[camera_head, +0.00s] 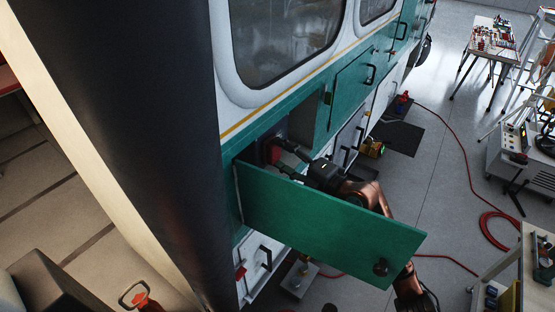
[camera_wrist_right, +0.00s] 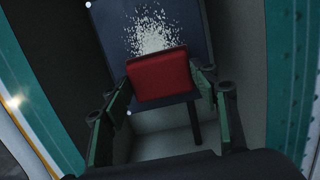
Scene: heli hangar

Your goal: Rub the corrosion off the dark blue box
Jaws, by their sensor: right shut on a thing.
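The dark blue box (camera_wrist_right: 105,32) sits inside an open compartment in the helicopter's side. A patch of pale, speckled corrosion (camera_wrist_right: 152,28) shows on its face in the right wrist view. My right gripper (camera_wrist_right: 160,92) is shut on a red pad (camera_wrist_right: 158,75), which lies just below the main patch and overlaps its lower edge. I cannot tell whether the pad touches the box. In the head view, my right gripper (camera_head: 283,152) reaches into the compartment with the red pad (camera_head: 273,152) at its tips; the box is mostly hidden there. My left gripper is out of view.
The open green door (camera_head: 320,222) hangs below and in front of my right arm. Compartment walls (camera_wrist_right: 240,60) stand close on both sides of the gripper.

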